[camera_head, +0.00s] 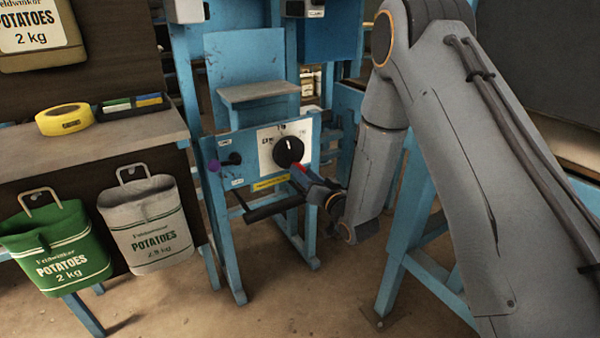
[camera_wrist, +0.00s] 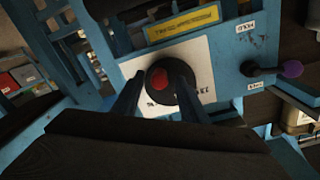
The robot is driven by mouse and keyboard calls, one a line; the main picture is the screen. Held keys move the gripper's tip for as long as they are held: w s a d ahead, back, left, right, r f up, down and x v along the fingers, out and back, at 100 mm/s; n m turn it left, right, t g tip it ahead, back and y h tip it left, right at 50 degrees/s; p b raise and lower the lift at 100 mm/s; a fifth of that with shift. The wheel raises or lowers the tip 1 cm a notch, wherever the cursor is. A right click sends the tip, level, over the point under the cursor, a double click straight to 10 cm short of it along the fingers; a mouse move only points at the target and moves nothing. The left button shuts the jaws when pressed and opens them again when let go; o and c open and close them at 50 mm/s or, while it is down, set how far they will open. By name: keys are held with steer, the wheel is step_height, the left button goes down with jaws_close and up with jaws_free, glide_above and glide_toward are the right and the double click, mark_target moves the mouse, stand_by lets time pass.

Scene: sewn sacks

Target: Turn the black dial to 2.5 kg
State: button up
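The black dial (camera_head: 288,151) sits on a white scale plate (camera_head: 267,150) on the blue machine's front panel. A white mark on it points roughly up; the scale figures are too small to read. My gripper (camera_head: 299,174) is just in front of the dial, at its lower right in the head view. In the wrist view the dial (camera_wrist: 188,97) shows behind and between the two dark fingers of my gripper (camera_wrist: 160,70), which stand apart. A red round spot (camera_wrist: 159,79) shows in front of the dial. I cannot tell whether the fingers touch the dial.
A purple-tipped lever (camera_head: 214,165) is left of the dial, and a yellow label (camera_head: 270,183) is below it. A black bar (camera_head: 270,207) juts out underneath. A green sack (camera_head: 55,250) and a pale sack (camera_head: 147,225) hang from the bench (camera_head: 95,147) at left.

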mark_target(300, 157)
steer(key=shift+x, duration=1.55)
jaws_close()
steer(key=shift+w+d+n, duration=0.1)
steer(key=shift+d+n, duration=0.05)
steer(key=shift+n, duration=0.15)
steer(key=n, duration=0.1)
steer(key=n+p, duration=0.1)
steer(key=d+n, duration=0.1)
steer(key=n, duration=0.1)
steer(key=shift+w+r, duration=0.3)
steer(key=shift+r, duration=0.1)
steer(key=shift+w+d+r+n+p, duration=0.1)
steer(key=shift+r+n+p, duration=0.2)
steer(key=shift+n, duration=0.6)
steer(key=shift+w+d+r+n+p, duration=0.15)
steer(key=shift+n+p, duration=0.2)
steer(key=shift+n, duration=0.55)
